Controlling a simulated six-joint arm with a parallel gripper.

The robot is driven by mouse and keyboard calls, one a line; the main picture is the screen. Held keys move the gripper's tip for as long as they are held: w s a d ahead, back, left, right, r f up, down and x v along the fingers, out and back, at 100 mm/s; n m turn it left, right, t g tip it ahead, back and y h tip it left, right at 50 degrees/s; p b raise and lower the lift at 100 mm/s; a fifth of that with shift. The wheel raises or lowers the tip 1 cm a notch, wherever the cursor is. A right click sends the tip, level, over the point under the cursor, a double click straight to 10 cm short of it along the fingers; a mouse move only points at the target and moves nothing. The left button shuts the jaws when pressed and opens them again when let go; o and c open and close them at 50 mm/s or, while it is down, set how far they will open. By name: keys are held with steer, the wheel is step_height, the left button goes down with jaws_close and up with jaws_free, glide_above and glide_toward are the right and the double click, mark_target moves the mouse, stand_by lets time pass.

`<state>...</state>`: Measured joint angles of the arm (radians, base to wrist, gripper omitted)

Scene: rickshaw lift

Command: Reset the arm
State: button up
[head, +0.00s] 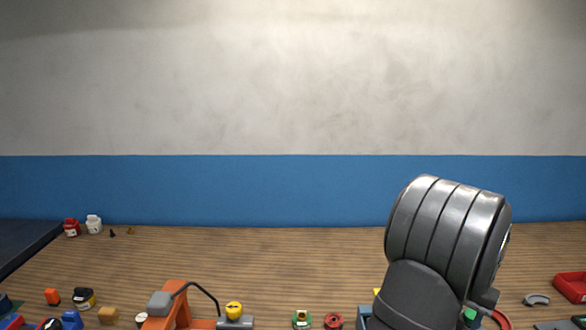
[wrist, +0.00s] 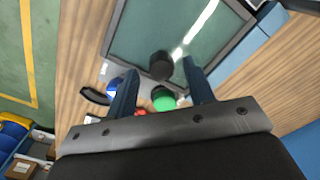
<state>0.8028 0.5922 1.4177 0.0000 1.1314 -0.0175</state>
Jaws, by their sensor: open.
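My gripper (wrist: 160,67) shows in the wrist view with its two dark blue-grey fingers apart and nothing held between them. A black cylinder (wrist: 161,65) and a green round piece (wrist: 163,99) appear in the gap between the fingers, beyond the gripper; I cannot tell how far off they are. In the head view my dark grey arm link rises at the right, and the gripper itself is out of sight there.
A grey-framed panel (wrist: 113,28) lies beyond the fingers. A blue and white round piece (wrist: 114,86) is beside the left finger. An orange stand (head: 173,300), a red tray (head: 572,287) and several small parts occupy the wooden table (head: 270,262). Its back middle is clear.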

step_height(320, 180, up, 16)
step_height(320, 180, down, 17)
steer(key=a, duration=1.3)
steer(key=shift+a+r, duration=0.2)
steer(key=shift+a, duration=0.1)
step_height(320, 180, up, 17)
steer(key=shift+n+t, duration=0.3)
steer(key=shift+s+a+r, duration=0.15)
steer(key=shift+s+a, duration=0.65)
steer(key=shift+a, duration=0.05)
steer(key=shift+s+a+r, duration=0.15)
steer(key=shift+s+a, duration=0.65)
steer(key=shift+w+d, duration=0.1)
steer(key=shift+w+d+f, duration=0.5)
steer(key=shift+w+d, duration=1)
steer(key=shift+d, duration=0.3)
step_height(320, 180, down, 13)
